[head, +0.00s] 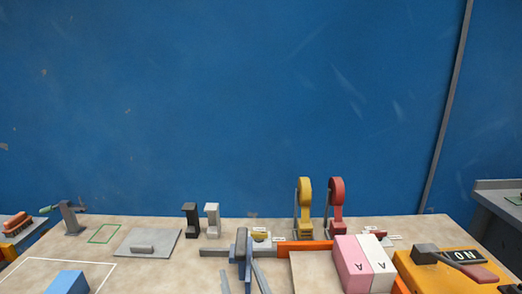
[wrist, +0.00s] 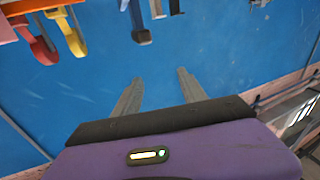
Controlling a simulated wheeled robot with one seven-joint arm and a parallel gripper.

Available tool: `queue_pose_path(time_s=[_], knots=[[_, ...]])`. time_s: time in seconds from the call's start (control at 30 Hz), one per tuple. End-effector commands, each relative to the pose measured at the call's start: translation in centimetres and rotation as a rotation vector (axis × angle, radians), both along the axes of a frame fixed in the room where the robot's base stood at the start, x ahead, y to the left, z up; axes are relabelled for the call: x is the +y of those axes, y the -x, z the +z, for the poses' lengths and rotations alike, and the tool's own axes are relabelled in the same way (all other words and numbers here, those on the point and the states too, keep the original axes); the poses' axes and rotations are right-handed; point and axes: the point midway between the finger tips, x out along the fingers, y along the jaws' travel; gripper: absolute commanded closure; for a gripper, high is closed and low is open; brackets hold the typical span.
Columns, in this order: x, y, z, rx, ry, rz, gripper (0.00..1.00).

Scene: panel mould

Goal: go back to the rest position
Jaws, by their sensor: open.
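My gripper (wrist: 159,74) shows in the wrist view as two grey fingers held apart, with nothing between them. Only blue wall shows behind the fingertips. The purple body with a dark edge and a small lit display below the fingers appears to be mine. I cannot make out my gripper for certain in the head view.
The beige table (head: 200,262) holds a yellow clamp (head: 304,207), a red clamp (head: 336,207), a grey plate with a handle (head: 150,240), pink (head: 352,262) and white (head: 376,256) blocks, and a blue block (head: 68,282). A blue wall (head: 240,110) stands behind.

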Motion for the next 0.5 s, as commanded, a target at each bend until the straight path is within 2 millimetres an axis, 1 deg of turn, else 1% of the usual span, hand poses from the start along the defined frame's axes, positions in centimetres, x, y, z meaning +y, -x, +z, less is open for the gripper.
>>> queue_pose_path(time_s=[0.03,0.17,0.2,0.27,0.4,0.47,0.5], knots=[[-1.5,1.6,-1.4,-0.004,0.004,0.001,0.51],[-4.7,5.6,-3.3,-0.032,0.001,0.006,0.51],[-5.7,6.9,-3.8,-0.036,-0.001,0.004,0.51],[-7.2,8.9,-4.5,-0.043,-0.003,0.0,0.51],[-10.6,13.5,-5.8,-0.046,-0.01,-0.021,0.51],[-12.0,15.5,-6.2,-0.044,-0.014,-0.034,0.51],[-12.9,16.9,-6.3,-0.041,-0.017,-0.043,0.51]])
